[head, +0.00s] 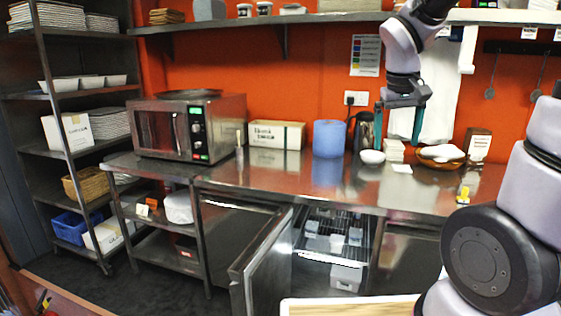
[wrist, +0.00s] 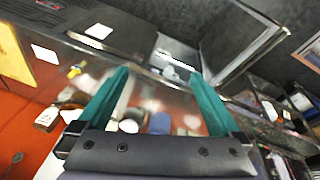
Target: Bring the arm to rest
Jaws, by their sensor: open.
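My gripper (head: 400,122) hangs in the air above the right part of the steel counter (head: 236,183), its two teal fingers pointing down. The fingers are apart with nothing between them. In the wrist view my gripper (wrist: 160,85) also shows open and empty, with the counter beyond the fingers. My arm comes in from the right side of the head view and bends over at the top.
Near my gripper stand a blue container (head: 328,138), a white bowl (head: 372,157), a basket (head: 441,163) and a kettle (head: 364,134). A microwave (head: 188,127) is left. Below, an open door (head: 268,262) juts forward from the cabinet. A shelf (head: 250,24) runs above.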

